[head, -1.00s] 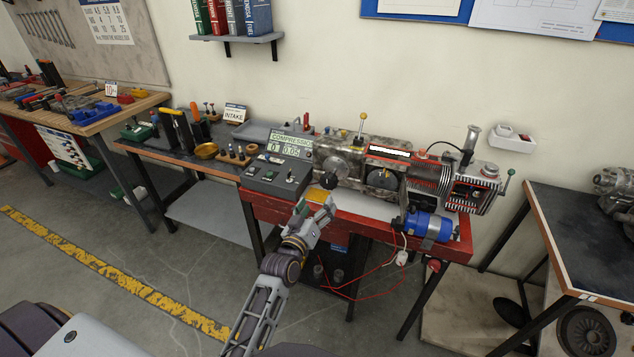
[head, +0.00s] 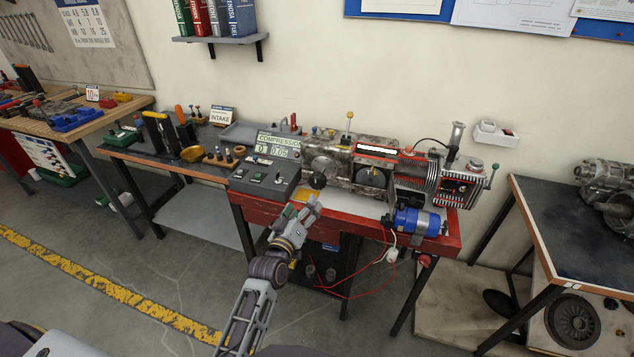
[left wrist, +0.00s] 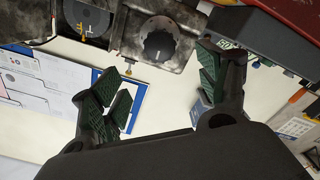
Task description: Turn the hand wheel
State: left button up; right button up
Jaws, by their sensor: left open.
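A dark round knob with a ridged hub (head: 318,181), which looks like the hand wheel, sits low on the front left of the grey metal engine (head: 340,165). In the left wrist view the knob (left wrist: 158,46) lies at top centre, in front of a worn metal housing. My left gripper (head: 306,210) is just in front of the bench edge, below the knob. Its spread fingers (left wrist: 160,92) show in the left wrist view with nothing between them, and the knob lies beyond the gap, apart from both. My right gripper is not in view.
A grey control box (head: 265,178) with a compression display stands left of the knob. A blue cylinder (head: 417,222) lies on the red bench (head: 340,215) at the right. Red cables hang below the bench. Open floor lies at the front left.

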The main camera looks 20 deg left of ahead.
aim_at(316, 183)
pick_arm(q)
jog(key=shift+w, duration=0.1)
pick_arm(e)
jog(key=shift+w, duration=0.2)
pick_arm(q)
jog(key=shift+w, duration=0.1)
jog(key=w, duration=0.6)
jog(key=shift+d, duration=0.1)
jog(key=shift+w, duration=1.3)
jog(key=shift+w+d, duration=0.1)
jog(key=shift+w, duration=2.3)
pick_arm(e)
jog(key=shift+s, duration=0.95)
